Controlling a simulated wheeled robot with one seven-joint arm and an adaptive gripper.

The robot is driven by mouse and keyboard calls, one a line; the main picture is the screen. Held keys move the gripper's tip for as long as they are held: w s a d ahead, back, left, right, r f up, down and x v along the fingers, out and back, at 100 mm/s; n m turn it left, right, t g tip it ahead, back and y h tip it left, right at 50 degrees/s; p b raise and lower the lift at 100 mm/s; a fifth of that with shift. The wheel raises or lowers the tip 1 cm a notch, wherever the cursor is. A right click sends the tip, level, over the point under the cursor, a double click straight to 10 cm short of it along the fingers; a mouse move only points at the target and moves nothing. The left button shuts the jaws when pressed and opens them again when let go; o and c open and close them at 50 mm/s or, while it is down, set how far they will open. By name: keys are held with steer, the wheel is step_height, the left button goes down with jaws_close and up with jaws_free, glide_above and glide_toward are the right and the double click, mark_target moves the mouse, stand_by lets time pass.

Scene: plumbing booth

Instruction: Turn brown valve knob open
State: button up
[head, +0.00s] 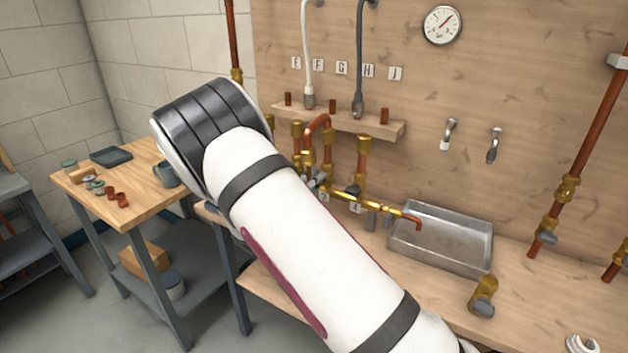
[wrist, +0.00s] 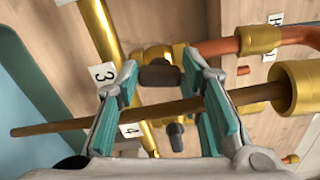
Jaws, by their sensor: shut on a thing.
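The brown valve knob (wrist: 160,75) is a dark brown block on a brass valve body (wrist: 158,53) in the wrist view. My gripper (wrist: 161,66) has its two teal-padded fingers on either side of the knob, shut on it. How the pads touch its sides is hard to make out. In the head view my white arm hides most of the gripper and I cannot make out the held knob there.
A brown pipe (wrist: 165,108) crosses the wrist view close to my fingers. A grey handle (wrist: 176,136) lies beyond it. In the head view a metal basin (head: 440,240) sits right of the brass piping (head: 375,205). A side table (head: 140,165) stands left.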

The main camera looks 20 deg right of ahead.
steer(key=shift+n, duration=0.6)
steer(key=shift+p, duration=0.3)
steer(key=o, duration=1.2)
steer(key=shift+c, duration=0.2)
steer(key=shift+a, duration=0.1)
steer(key=v, duration=1.2)
